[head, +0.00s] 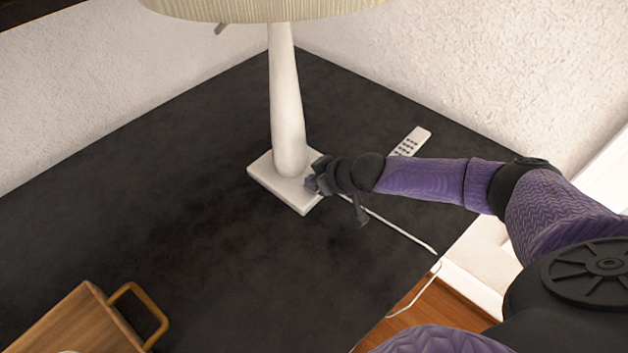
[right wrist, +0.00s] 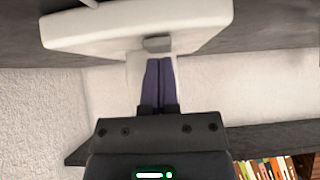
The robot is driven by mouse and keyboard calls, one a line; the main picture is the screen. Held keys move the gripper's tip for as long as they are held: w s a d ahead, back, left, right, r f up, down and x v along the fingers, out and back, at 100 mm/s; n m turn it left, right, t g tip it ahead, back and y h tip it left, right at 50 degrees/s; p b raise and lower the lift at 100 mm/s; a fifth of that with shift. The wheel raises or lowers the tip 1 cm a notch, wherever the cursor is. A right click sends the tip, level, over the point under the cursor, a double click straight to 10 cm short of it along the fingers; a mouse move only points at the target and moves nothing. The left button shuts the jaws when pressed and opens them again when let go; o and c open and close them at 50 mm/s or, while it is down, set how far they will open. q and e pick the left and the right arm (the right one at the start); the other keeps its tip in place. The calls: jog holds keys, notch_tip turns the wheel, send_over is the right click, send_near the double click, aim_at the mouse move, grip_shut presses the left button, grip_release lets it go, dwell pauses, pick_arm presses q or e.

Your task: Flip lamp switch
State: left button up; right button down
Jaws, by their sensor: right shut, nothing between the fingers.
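A white table lamp (head: 286,105) stands upright on a dark table top (head: 150,150), with a square white base and a pleated cream shade (head: 260,8). My right gripper (head: 312,183) reaches in from the right to the near right side of the base. In the right wrist view the lamp base (right wrist: 90,28) spans the top, with a small grey switch (right wrist: 157,44) on its edge. The closed, empty fingers (right wrist: 159,75) point at this switch, their tips at or just short of it; I cannot tell whether they touch. My left gripper is not in view.
A white cord (head: 400,230) runs from the lamp base over the table's right edge. A white remote (head: 411,141) lies behind my right forearm. A wooden tray (head: 75,325) with a handle is at the lower left. Walls bound the back.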

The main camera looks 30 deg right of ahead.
jog(key=shift+f, duration=0.35)
jog(key=shift+r, duration=0.1)
jog(key=shift+w, duration=0.15)
jog(key=shift+w+a+r+b, duration=0.1)
jog(key=shift+w+a+b, duration=0.2)
jog(key=shift+w+b, duration=0.3)
jog(key=shift+r, duration=0.1)
